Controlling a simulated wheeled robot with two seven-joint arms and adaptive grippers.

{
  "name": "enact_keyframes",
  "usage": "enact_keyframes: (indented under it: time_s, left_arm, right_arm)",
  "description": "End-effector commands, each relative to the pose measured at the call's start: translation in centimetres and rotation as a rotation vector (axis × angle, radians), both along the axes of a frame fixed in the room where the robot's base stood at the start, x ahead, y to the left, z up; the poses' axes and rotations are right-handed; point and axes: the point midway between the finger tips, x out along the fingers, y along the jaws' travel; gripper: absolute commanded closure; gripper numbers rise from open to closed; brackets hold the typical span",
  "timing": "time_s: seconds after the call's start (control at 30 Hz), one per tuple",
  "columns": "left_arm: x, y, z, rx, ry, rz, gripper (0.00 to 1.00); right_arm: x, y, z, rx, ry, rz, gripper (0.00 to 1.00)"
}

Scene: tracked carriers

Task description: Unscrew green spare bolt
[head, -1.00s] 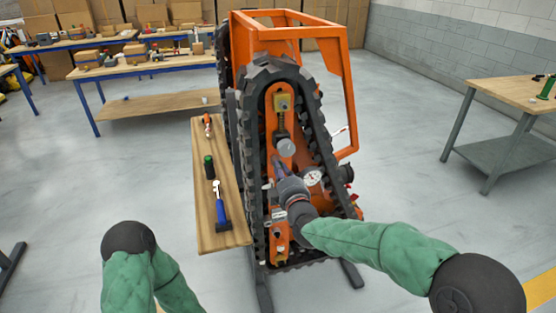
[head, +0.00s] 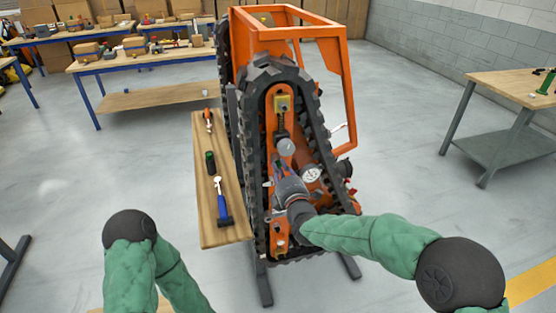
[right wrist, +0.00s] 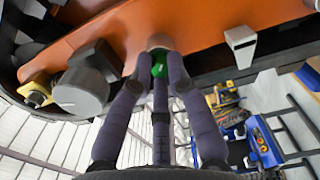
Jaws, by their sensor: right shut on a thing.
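The orange tracked carrier (head: 344,95) stands in the middle of the head view, its black track (head: 318,130) looping around an orange side plate. The green bolt (right wrist: 159,66) shows in the right wrist view, at a round grey fitting under the carrier's orange beam (right wrist: 200,30). My right gripper (right wrist: 157,78) is shut on the green bolt, its dark fingers around it. In the head view my right gripper (head: 284,172) is against the lower part of the side plate, and the bolt is hidden there. My left gripper is out of view; only the left arm shows.
A wooden shelf (head: 230,232) beside the track bears a green-and-black cylinder (head: 210,162), a blue-handled tool (head: 223,207) and an orange tool (head: 208,120). A pressure gauge (head: 312,173) sits close right of my right gripper. A table (head: 500,95) stands at right; open floor lies between.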

Motion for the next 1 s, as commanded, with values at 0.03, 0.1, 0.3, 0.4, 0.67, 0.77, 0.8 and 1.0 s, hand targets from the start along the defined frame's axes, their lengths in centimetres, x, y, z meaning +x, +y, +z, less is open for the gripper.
enact_keyframes:
  time_s: [0.03,0.1,0.3,0.4,0.67,0.77,0.8,1.0]
  left_arm:
    - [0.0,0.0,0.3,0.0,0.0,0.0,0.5]
    - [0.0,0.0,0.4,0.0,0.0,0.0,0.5]
    - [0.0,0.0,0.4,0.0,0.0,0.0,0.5]
    - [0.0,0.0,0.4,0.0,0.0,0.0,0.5]
    - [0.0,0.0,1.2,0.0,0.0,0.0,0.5]
    - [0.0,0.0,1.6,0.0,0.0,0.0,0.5]
    - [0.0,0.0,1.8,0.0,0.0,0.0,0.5]
    - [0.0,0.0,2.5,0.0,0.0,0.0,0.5]
  right_arm:
    - [0.0,0.0,0.0,-0.041,-0.011,0.001,1.0]
    - [0.0,0.0,0.0,-0.085,-0.026,0.001,1.0]
    - [0.0,0.0,-0.1,-0.116,-0.037,0.0,1.0]
    - [0.0,0.0,-0.1,-0.115,-0.035,0.001,1.0]
    - [0.0,0.0,0.0,-0.258,-0.081,0.0,1.0]
    - [0.0,0.0,-0.1,-0.371,-0.117,0.0,1.0]
    - [0.0,0.0,-0.1,-0.417,-0.131,0.001,1.0]
    - [0.0,0.0,0.0,-0.638,-0.204,0.001,1.0]
